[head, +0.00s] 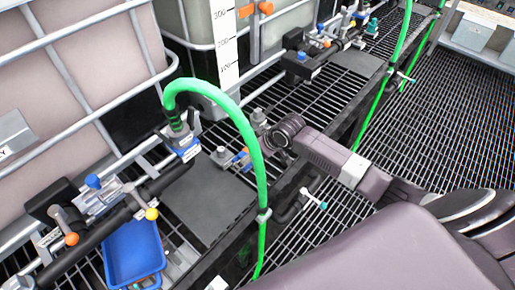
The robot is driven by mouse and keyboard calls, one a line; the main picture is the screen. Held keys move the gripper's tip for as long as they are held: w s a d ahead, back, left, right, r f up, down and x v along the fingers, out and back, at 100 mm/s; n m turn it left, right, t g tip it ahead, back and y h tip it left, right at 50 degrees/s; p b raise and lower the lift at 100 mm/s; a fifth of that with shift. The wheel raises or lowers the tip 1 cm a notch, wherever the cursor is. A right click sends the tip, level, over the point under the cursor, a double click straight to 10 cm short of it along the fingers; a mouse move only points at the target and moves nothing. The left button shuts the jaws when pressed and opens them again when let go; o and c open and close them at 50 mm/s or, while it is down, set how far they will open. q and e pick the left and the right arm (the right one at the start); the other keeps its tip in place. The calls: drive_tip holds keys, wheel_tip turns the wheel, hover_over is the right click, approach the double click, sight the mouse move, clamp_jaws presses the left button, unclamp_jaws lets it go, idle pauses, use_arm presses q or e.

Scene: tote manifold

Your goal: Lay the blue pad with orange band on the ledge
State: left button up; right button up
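My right arm comes in from the lower right, and its dark end with the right gripper (279,141) is beside the metal fittings at the middle of the manifold. The fingers are too small and dark to tell whether they are open or shut. My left gripper is not in view. A blue tray (133,250) sits at the lower left, below the black pipe. A small blue and orange item (148,283) shows at its bottom edge; I cannot tell whether it is the pad with the orange band. A flat grey plate (205,200) lies on the grating; I cannot tell whether it is the ledge.
A green hose (250,140) arches in front of the manifold, left of my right gripper. Black pipes with valves (95,205) run along the caged tanks (75,70). Another grey plate (358,62) lies farther back. Open grating (440,120) spreads at the right.

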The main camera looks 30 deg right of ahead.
drive_tip(key=v, duration=1.1)
drive_tip(key=shift+f, duration=0.1)
